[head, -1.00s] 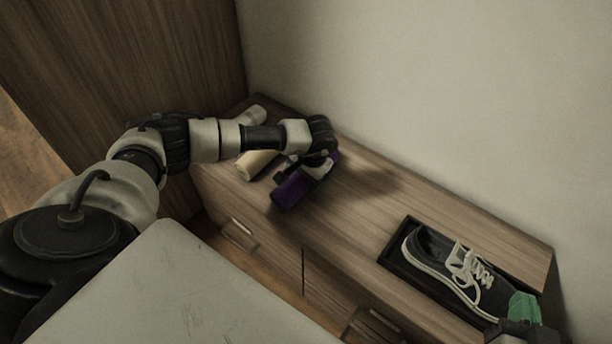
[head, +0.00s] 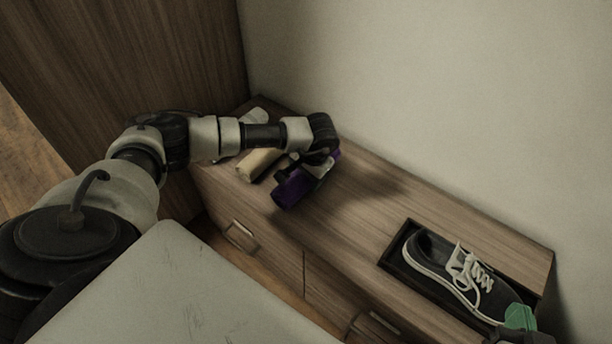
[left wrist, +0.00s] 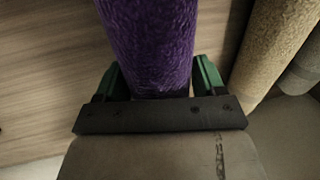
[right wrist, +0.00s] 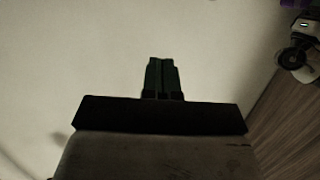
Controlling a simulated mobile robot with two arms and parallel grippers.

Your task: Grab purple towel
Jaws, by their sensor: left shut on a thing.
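A rolled purple towel (head: 291,189) lies on the wooden cabinet top in the head view, partly hidden by my left gripper and wrist. It also fills the upper middle of the left wrist view (left wrist: 148,42). My left gripper (left wrist: 155,80) has its green fingers on either side of the roll and is shut on it. My right gripper (right wrist: 162,72) has its fingers together with nothing between them, facing a pale wall. In the head view my right gripper (head: 520,318) shows at the bottom right, near the shoe.
A beige roll (head: 257,164) lies just left of the purple towel, with a paler roll (head: 254,116) behind it. A dark sneaker (head: 450,268) sits in a black tray (head: 391,262) on the right. The cabinet top between is clear. A wall runs behind.

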